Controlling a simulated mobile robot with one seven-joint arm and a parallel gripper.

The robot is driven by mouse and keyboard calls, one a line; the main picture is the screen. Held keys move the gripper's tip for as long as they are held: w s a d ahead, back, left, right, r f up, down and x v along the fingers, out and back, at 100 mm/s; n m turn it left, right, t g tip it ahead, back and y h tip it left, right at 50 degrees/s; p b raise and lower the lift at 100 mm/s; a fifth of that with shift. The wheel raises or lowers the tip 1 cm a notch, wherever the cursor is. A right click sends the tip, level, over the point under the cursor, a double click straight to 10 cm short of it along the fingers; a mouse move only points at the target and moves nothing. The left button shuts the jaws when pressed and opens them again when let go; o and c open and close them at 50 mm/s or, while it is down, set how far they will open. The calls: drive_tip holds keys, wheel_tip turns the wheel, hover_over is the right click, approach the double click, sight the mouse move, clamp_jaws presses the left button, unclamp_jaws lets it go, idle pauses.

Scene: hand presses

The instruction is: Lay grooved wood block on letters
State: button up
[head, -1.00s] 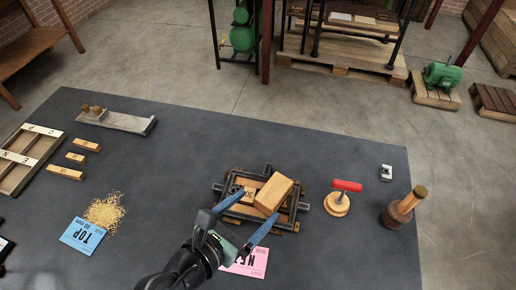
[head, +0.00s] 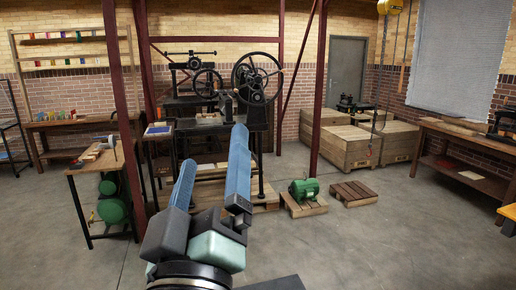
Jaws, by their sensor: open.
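My gripper (head: 212,172) is raised in front of the head camera, its two blue fingers apart and nothing seen between them. The grooved wood block and the letters are not in the present view. Only a small dark corner, perhaps of the table, shows at the bottom edge below my gripper.
A black hand press with a large wheel (head: 257,78) stands on a stand behind my gripper. Wooden crates (head: 349,148) stand further back. Grey floor is open at the front right.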

drive_tip(key=s+d+r+m+t, duration=0.2)
drive_tip(key=s+r+m, duration=0.2)
drive_tip(key=r, duration=0.3)
drive_tip(key=s+d+r+m+t, duration=0.2)
drive_tip(key=s+d+r+m, duration=0.1)
drive_tip(key=r, duration=0.4)
drive_tip(key=shift+s+d+m+t, duration=0.15)
drive_tip(key=shift+s+m+t, duration=0.25)
drive_tip(key=shift+s+m, duration=0.1)
drive_tip(key=shift+f, duration=0.1)
drive_tip(key=shift+c, duration=0.2)
